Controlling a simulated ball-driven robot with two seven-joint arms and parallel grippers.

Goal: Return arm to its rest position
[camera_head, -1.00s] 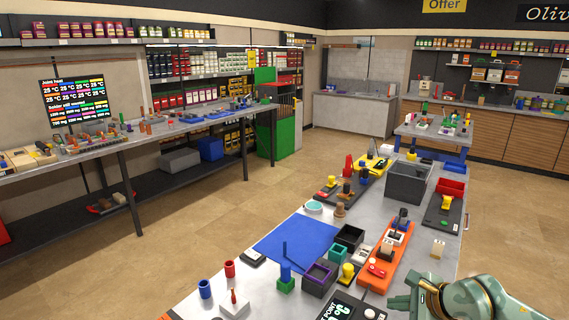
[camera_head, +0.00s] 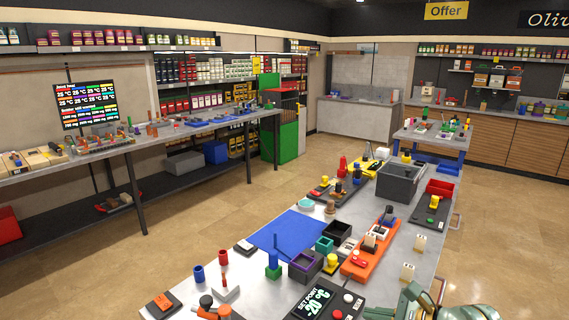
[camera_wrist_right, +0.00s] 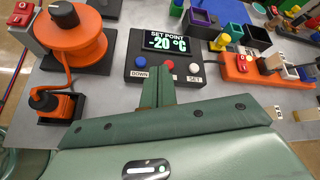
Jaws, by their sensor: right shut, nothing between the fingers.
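My right arm and its green gripper (camera_head: 376,312) show at the bottom right edge of the head view, by the near right side of the grey workbench (camera_head: 400,262). In the right wrist view the gripper's two fingers (camera_wrist_right: 156,78) are together with nothing between them. The fingertips are close to the front of a dark control box (camera_wrist_right: 168,50) with a screen reading "SET POINT -20 °C" and blue, red and white buttons. Whether they touch it I cannot tell. My left gripper is in neither view.
An orange round device (camera_wrist_right: 76,36) stands left of the fingers in the wrist view. An orange block (camera_head: 362,262), purple-rimmed box (camera_head: 305,266), blue mat (camera_head: 290,238) and grey bin (camera_head: 400,182) crowd the bench. Tiled floor (camera_head: 510,240) lies open to its right.

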